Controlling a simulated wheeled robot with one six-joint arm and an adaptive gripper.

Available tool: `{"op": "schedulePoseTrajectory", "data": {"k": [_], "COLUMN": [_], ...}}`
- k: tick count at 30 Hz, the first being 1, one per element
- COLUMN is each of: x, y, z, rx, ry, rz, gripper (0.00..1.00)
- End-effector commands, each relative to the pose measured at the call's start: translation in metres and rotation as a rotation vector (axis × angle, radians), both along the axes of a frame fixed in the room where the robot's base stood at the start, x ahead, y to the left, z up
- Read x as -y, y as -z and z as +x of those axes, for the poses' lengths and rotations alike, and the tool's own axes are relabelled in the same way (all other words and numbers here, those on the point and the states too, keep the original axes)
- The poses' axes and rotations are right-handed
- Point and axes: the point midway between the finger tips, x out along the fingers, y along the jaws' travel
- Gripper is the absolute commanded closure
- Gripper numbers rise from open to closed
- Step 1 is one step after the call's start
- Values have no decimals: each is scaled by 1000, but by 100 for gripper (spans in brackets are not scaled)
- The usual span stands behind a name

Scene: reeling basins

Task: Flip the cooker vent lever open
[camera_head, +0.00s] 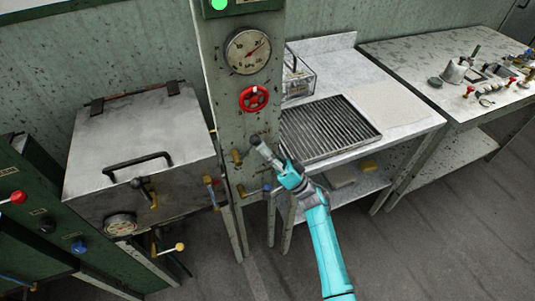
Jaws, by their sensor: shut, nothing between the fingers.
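The cooker (135,125) is a grey metal box with a lid and a black bar handle (137,166), at the left. On its front are a round gauge (120,224) and a black-knobbed lever on a brass fitting (147,190). No label shows which lever is the vent lever. My gripper (258,145) is shut and empty, in front of the lower part of the post, right of the cooker. It hides a bit of the post; whether it touches anything there cannot be told.
The tall post (227,100) carries a dial gauge (248,51), a red handwheel (254,98) and small brass fittings (237,156). Right of it stands a table with a ribbed grate (328,129). A second table (400,52) holds small parts. A green panel with knobs stands at far left.

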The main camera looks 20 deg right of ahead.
Motion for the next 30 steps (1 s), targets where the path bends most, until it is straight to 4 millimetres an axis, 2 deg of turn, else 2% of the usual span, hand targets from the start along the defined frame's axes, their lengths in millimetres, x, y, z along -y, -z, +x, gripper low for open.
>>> {"op": "schedulePoseTrajectory", "data": {"k": [8, 18, 30], "x": [-12, -28, -38], "y": [-19, -30, -33], "z": [0, 0, 0], "rx": [6, 2, 1], "ry": [3, 2, -2], "rz": [-261, -507, -501], "gripper": [100, 100, 100]}}
